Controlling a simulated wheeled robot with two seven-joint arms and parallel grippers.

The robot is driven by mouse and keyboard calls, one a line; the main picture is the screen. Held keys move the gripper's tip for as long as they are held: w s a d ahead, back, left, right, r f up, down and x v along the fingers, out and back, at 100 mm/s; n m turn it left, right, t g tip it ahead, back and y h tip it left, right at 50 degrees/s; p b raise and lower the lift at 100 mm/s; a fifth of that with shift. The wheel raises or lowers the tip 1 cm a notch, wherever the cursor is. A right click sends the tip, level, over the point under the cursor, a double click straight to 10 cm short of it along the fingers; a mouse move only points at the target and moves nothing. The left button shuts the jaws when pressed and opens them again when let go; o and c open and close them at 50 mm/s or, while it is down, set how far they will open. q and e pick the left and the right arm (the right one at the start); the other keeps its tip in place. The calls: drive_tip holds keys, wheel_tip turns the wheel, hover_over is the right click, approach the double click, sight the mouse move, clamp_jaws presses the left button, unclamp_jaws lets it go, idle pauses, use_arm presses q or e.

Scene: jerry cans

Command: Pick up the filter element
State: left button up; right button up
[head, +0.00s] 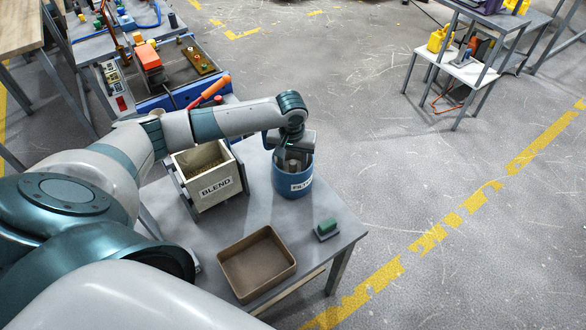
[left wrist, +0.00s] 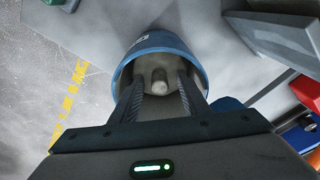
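The filter element looks like a pale beige-grey cylinder (head: 294,163) standing inside a blue round pot (head: 289,185) on the grey table. The pot carries a white label that is partly cut off. In the left wrist view the pale element (left wrist: 159,86) shows between my left fingers, inside the blue pot (left wrist: 160,42). My left gripper (left wrist: 159,92) points down into the pot. Its fingers are spread, one on each side of the element, with gaps visible near the tips. In the head view, the wrist partly hides the element. My right gripper is in neither view.
A wooden box labelled BLEND (head: 214,188) stands left of the pot. An empty brown tray (head: 257,290) lies in front, and a small green-topped block (head: 327,229) sits at the right table edge. Another workbench with tools stands behind at the left.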

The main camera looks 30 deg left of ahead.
use_arm(q)
clamp_jaws()
drive_tip(key=shift+r, duration=0.1)
wheel_tip(320, 180, up, 18)
drive_tip(key=b, duration=0.2)
idle(0.4)
idle(0.4)
